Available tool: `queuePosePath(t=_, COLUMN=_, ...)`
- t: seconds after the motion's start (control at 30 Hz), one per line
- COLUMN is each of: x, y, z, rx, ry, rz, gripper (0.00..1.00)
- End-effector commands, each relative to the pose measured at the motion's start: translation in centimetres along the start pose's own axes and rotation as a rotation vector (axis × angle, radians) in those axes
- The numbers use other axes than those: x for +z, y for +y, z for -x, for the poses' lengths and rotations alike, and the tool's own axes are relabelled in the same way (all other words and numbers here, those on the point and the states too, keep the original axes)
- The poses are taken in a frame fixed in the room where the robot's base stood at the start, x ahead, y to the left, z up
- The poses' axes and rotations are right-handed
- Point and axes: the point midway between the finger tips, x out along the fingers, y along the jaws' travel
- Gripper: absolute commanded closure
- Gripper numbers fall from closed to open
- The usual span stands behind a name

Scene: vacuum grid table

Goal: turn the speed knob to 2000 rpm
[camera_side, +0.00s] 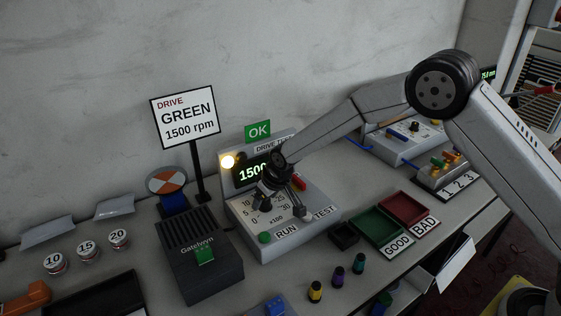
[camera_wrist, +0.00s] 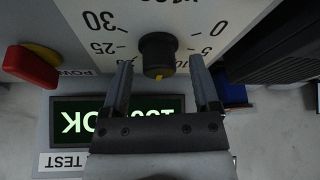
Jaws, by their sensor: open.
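The speed knob (camera_wrist: 158,50) is round and black with a yellow pointer mark. In the wrist view it sits between the fingertips of my gripper (camera_wrist: 161,64), with a gap on each side. My gripper is open and empty; it also shows in the side view (camera_side: 282,207), low over the dial panel, and the knob there is hidden or unclear. The pointer faces the display, near mid-scale. The display (camera_wrist: 118,120) is upside down in the wrist view, partly covered by my gripper, and shows OK; in the side view (camera_side: 252,172) it starts with 1500.
A sign (camera_side: 185,117) reads DRIVE GREEN 1500 rpm. A red switch on a yellow base (camera_wrist: 32,66) is beside the dial. A green RUN button (camera_side: 264,238) is at the panel front. Green (camera_side: 372,245) and red trays stand right; a dark Gatehvyn box (camera_side: 205,275) stands left.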

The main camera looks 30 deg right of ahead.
Motion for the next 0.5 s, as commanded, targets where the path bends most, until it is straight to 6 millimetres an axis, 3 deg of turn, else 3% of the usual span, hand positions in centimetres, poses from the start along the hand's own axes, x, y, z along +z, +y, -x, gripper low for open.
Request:
queuePosePath(t=0.23, x=0.0, y=0.0, z=-0.04, rx=0.0, ry=0.0, rz=0.0, gripper=0.22)
queuePosePath(t=0.27, x=0.01, y=0.0, z=-0.04, rx=0.0, ry=0.0, rz=0.0, gripper=0.28)
queuePosePath(t=0.4, x=0.02, y=0.0, z=-0.04, rx=0.0, ry=0.0, rz=0.0, gripper=0.72)
queuePosePath(t=0.5, x=0.02, y=-0.01, z=-0.03, rx=0.0, ry=-0.001, rz=0.0, gripper=1.0)
